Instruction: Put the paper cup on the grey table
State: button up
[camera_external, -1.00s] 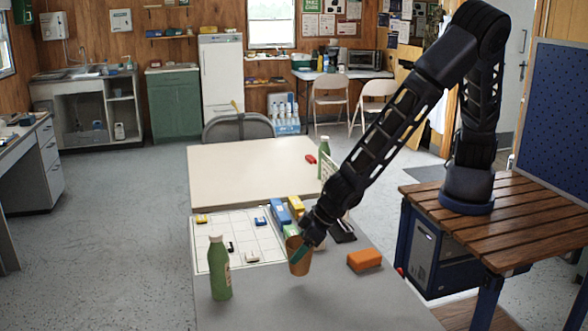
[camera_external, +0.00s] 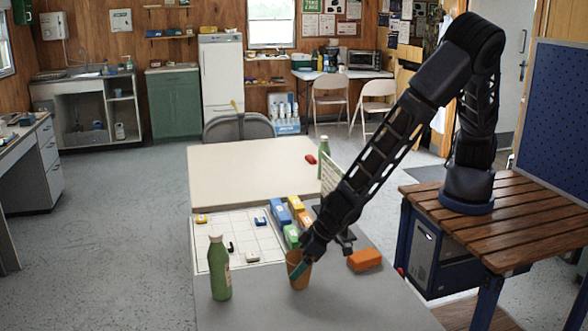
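The brown paper cup (camera_external: 297,282) is upright over the near part of the grey table (camera_external: 345,305). My gripper (camera_external: 299,268) reaches down from the upper right, and a teal fingertip shows against the cup's side. The gripper appears shut on the cup; the other finger is hidden. The cup's bottom is at or very close to the tabletop; I cannot tell for certain whether it touches.
A green bottle (camera_external: 219,270) stands left of the cup, an orange block (camera_external: 364,260) lies to its right. Behind are a white gridded sheet (camera_external: 215,232) and several coloured boxes (camera_external: 282,214). A cream table (camera_external: 240,172) adjoins. The grey table's front is clear.

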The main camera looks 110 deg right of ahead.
jog(key=shift+r, duration=0.1)
jog(key=v, duration=1.2)
jog(key=s+d+r+n+g+y, duration=0.1)
jog(key=s+d+r+y, duration=0.1)
jog(key=s+d+r, duration=0.6)
jog(key=s+d+r+n+g+y, duration=0.1)
jog(key=s+d+r+y, duration=0.15)
jog(key=s+r, duration=0.85)
jog(key=s+d+r+n+h, duration=0.1)
jog(key=s+d+r, duration=0.1)
jog(key=s+r, duration=0.3)
jog(key=s+d+r+n+h, duration=0.1)
jog(key=s+d+r, duration=0.2)
jog(key=s, duration=0.9)
notch_tip(320, 180, up, 3)
jog(key=shift+f, duration=0.1)
